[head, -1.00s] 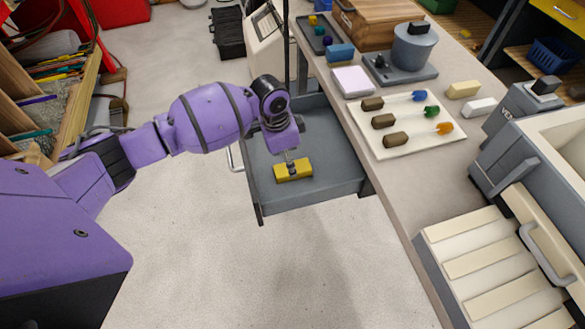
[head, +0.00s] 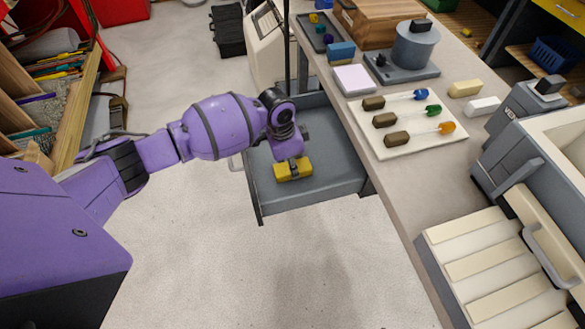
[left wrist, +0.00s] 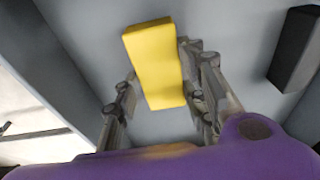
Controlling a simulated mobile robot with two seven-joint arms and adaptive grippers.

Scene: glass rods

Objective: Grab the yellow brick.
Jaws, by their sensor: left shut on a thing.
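The yellow brick (head: 283,171) is in the open grey drawer (head: 340,190), under my left gripper (head: 292,168). In the left wrist view the yellow brick (left wrist: 155,62) lies between the two fingers of my left gripper (left wrist: 160,98), which are shut on it. Its far end sticks out beyond the fingertips. I cannot tell whether the brick touches the drawer floor. My right gripper is in neither view.
A dark block (left wrist: 296,50) is at the right in the left wrist view. Right of the drawer is a counter with a white board (head: 405,148) bearing several coloured-tipped rods, a pink-white pad (head: 353,79) and a grey device (head: 413,50). The drawer walls surround the gripper.

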